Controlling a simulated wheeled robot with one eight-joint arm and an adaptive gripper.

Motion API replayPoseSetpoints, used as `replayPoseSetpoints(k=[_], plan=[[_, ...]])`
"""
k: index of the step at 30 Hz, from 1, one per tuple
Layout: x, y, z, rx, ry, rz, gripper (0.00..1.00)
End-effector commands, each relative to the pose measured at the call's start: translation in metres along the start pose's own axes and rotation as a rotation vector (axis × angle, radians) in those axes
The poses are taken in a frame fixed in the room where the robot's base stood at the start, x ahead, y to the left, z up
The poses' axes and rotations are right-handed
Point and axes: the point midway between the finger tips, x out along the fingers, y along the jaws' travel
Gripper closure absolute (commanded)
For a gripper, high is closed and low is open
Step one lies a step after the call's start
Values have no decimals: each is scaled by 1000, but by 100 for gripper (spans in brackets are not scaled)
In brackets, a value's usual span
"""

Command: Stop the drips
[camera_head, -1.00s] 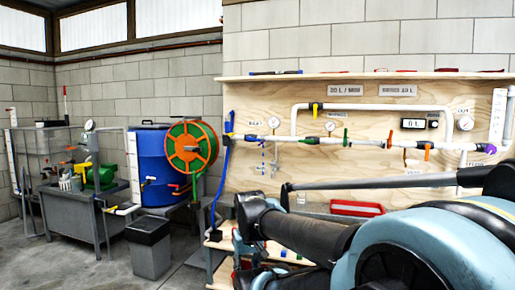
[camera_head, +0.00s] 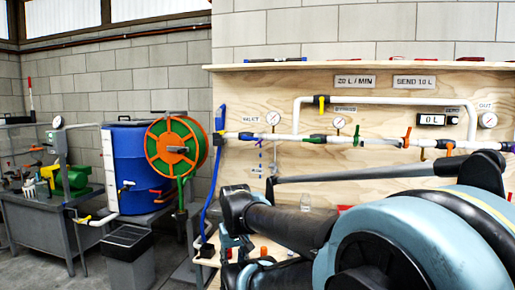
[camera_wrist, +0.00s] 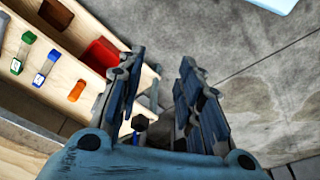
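A white pipe run (camera_head: 285,137) with coloured valve handles is fixed to a plywood panel (camera_head: 380,100). Small blue drop-like marks (camera_head: 260,146) show below the pipe near its left end; I cannot tell exactly which joint they come from. A blue handle (camera_head: 220,120) stands at that end, with a blue hose below. My gripper (camera_wrist: 160,65) is open and empty in the wrist view, pointing down over the floor beside a wooden shelf. In the head view my arm hides the panel's lower part.
The wooden shelf (camera_wrist: 55,75) holds a red bin (camera_wrist: 101,55) and small green, blue and orange parts. A blue barrel (camera_head: 130,165), an orange hose reel (camera_head: 176,146) and a grey bin (camera_head: 128,250) stand left. Grey floor is clear before them.

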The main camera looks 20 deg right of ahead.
Motion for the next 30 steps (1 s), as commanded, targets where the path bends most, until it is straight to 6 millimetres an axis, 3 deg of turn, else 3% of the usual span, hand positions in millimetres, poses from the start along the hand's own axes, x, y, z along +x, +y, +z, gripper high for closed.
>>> replayPoseSetpoints(k=[2,3,6,10,20,30], plan=[[0,0,0,0,0,0,67],[0,0,0,0,0,0,62],[-6,1,4,0,20,2,39],[-7,5,-19,-4,79,13,37],[-24,45,-147,-39,423,116,37],[-61,107,-266,-97,782,298,37]])
